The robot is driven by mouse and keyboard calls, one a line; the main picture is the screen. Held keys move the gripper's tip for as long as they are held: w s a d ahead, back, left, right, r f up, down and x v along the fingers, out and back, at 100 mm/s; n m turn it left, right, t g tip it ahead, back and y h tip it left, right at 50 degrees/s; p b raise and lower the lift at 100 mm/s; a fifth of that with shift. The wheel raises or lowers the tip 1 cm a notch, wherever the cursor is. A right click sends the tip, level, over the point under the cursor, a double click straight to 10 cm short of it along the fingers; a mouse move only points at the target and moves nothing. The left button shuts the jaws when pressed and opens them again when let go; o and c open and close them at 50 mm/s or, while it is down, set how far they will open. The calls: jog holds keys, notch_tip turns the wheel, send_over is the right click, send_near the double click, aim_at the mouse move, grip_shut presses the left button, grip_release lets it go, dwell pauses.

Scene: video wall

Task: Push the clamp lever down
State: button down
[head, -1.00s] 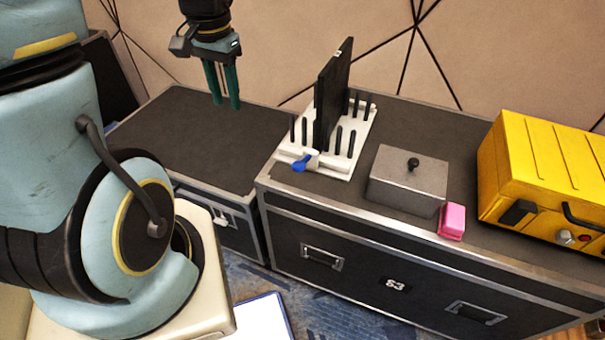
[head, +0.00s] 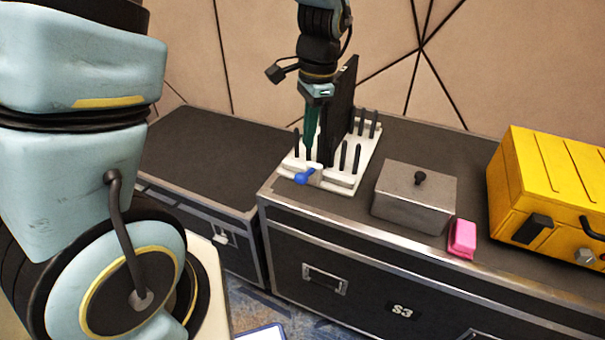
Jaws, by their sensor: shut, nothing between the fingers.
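The clamp lever (head: 305,177) is a blue handle at the front left corner of a white pegged rack (head: 342,182). It joins a small white clamp block (head: 316,171) and points left, looking about level. A black flat panel (head: 342,112) stands upright in the rack among dark pegs. My gripper (head: 310,150) points down just above and behind the lever, left of the panel. Its green fingers are together and hold nothing. Whether the fingertips touch the clamp or rack cannot be told.
The rack stands on a black flight case (head: 330,262) with metal edges. A grey lidded box (head: 415,195) with a black knob, a pink block (head: 462,238) and a yellow case (head: 550,190) stand to the right. A lower black case (head: 205,150) on the left is bare on top.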

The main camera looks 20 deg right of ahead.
aim_at(305, 174)
jog(key=shift+a+f+b, duration=0.2)
jog(key=shift+f+b, duration=1.4)
jog(key=shift+f, duration=0.15)
jog(key=shift+a+f+b, duration=0.15)
jog(key=shift+f+b, duration=1.45)
jog(key=shift+f, duration=0.15)
notch_tip(305, 174, down, 4)
jog(key=shift+f+b, duration=0.1)
jog(key=shift+b, duration=1.1)
jog(key=shift+r, duration=0.2)
jog(key=d+p, duration=0.1)
jog(key=d+r+p, duration=0.1)
jog(key=d, duration=0.1)
jog(key=shift+w, duration=0.1)
jog(key=shift+r, duration=0.1)
